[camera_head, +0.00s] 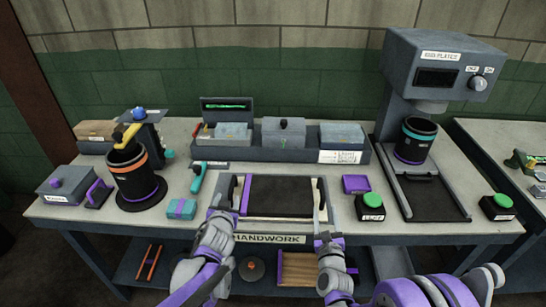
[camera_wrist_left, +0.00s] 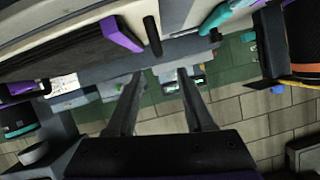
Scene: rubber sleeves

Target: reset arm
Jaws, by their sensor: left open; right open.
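My left gripper (camera_head: 229,205) is at the front of the bench, over the left side of the dark tray (camera_head: 280,194) with a grey frame. In the left wrist view its two long dark fingers (camera_wrist_left: 160,80) stand apart, with nothing between them. My right gripper (camera_head: 321,205) is at the right side of the same tray, its fingers small in view. It is open, and I see nothing held in it. Both arms come up from the bottom edge of the head view. Whether either gripper touches the tray frame is not clear.
A black cup with an orange band (camera_head: 133,175) and a teal-purple box (camera_head: 182,209) stand left. A purple block (camera_head: 356,184) and green buttons (camera_head: 371,201) (camera_head: 498,203) are right, near a machine with a black cup (camera_head: 415,141). A grey rack (camera_head: 265,150) lines the back.

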